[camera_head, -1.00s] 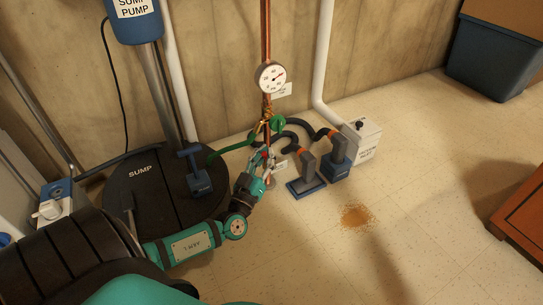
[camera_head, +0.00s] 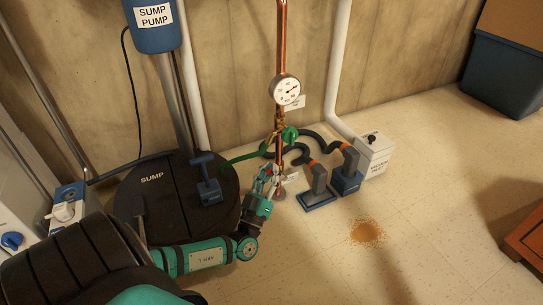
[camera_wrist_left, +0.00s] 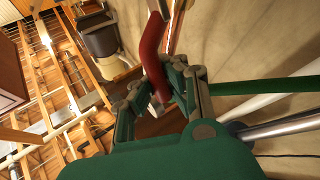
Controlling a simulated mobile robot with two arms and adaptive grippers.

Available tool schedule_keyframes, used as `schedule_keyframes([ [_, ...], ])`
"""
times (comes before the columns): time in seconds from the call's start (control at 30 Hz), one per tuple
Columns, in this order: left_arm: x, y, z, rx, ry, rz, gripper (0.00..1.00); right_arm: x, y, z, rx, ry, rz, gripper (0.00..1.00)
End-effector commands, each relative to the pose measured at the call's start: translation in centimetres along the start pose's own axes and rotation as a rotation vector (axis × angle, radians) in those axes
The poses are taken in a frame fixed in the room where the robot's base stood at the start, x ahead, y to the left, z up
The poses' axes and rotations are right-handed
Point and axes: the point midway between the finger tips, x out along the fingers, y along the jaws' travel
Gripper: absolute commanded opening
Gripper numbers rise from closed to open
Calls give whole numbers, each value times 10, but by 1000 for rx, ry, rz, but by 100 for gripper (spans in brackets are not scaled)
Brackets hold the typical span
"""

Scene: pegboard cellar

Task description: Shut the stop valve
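The stop valve sits low on the copper pipe in the head view, below a green round handwheel (camera_head: 289,135). Its red lever (camera_wrist_left: 152,55) shows clearly in the wrist view, long and bent, standing out at an angle from the pipe. Only a small red bit of it shows in the head view. My left gripper (camera_head: 267,178) is at the lever, close in front of the pipe. In the wrist view the fingers of the left gripper (camera_wrist_left: 157,83) lie on both sides of the lever and appear closed on it. The valve body is mostly hidden. My right gripper is out of view.
A pressure gauge (camera_head: 285,90) is on the copper pipe (camera_head: 282,40) above. Open floor lies in front.

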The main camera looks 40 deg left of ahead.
Motion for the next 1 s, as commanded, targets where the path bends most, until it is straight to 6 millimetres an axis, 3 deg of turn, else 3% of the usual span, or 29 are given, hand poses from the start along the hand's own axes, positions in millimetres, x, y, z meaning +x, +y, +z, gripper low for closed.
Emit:
schedule_keyframes([
  [0.03, -4, 5, 2, -3, -6, 9, 9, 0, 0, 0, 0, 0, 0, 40],
  [0.27, -2, 3, 2, -2, -5, 6, 38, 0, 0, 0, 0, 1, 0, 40],
  [0.63, 4, 4, -6, -2, -2, 4, 38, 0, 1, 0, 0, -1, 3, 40],
  [1.0, 35, 28, -61, -4, -3, 7, 38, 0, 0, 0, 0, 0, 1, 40],
])
